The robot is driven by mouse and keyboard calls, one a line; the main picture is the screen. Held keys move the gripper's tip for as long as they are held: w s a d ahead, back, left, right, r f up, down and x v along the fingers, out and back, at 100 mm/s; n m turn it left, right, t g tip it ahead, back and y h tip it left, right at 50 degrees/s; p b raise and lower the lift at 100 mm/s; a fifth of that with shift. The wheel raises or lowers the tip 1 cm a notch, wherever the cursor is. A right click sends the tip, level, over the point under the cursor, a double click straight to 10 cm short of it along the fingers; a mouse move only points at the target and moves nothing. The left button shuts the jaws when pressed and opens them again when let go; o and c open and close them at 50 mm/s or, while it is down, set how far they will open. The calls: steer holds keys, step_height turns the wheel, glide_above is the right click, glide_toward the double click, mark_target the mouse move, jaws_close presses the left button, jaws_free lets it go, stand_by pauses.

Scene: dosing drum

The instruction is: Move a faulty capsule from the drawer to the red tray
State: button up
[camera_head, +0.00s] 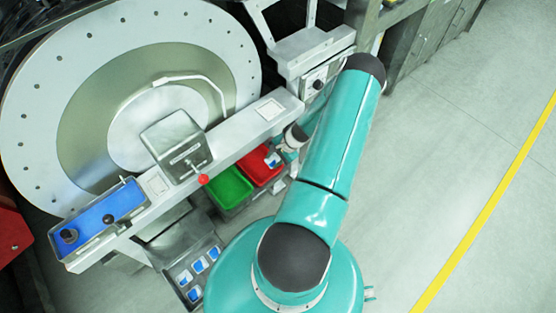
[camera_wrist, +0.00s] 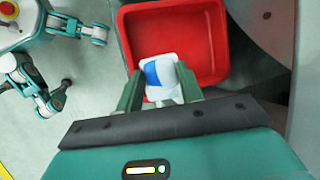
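The red tray (camera_head: 262,166) stands beside the green tray, below the machine's beam. It fills the upper middle of the wrist view (camera_wrist: 215,45). A blue and white capsule (camera_wrist: 160,72) is between the two fingers of my gripper (camera_wrist: 160,86), which look shut on it. The capsule is over the near part of the red tray, and its height above the tray floor is hard to tell. It also shows small in the head view (camera_head: 273,159), next to my gripper. The drawer (camera_head: 208,240) is open at lower left and holds several blue and white capsules (camera_head: 200,265).
The green tray (camera_head: 231,188) is left of the red one. A metal box with a red-knobbed lever (camera_head: 203,179) and a blue control panel (camera_head: 100,218) sit on the beam. A large round drum (camera_head: 130,90) stands behind. Open floor lies to the right.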

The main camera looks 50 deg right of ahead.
steer(key=shift+w+f, duration=0.15)
steer(key=shift+f, duration=0.05)
steer(key=o, duration=0.7)
steer(key=shift+c, duration=0.2)
steer(key=shift+d, duration=0.1)
steer(key=shift+r, duration=0.15)
steer(key=v, duration=1.3)
steer(key=shift+r, duration=0.25)
steer(key=shift+d, duration=0.15)
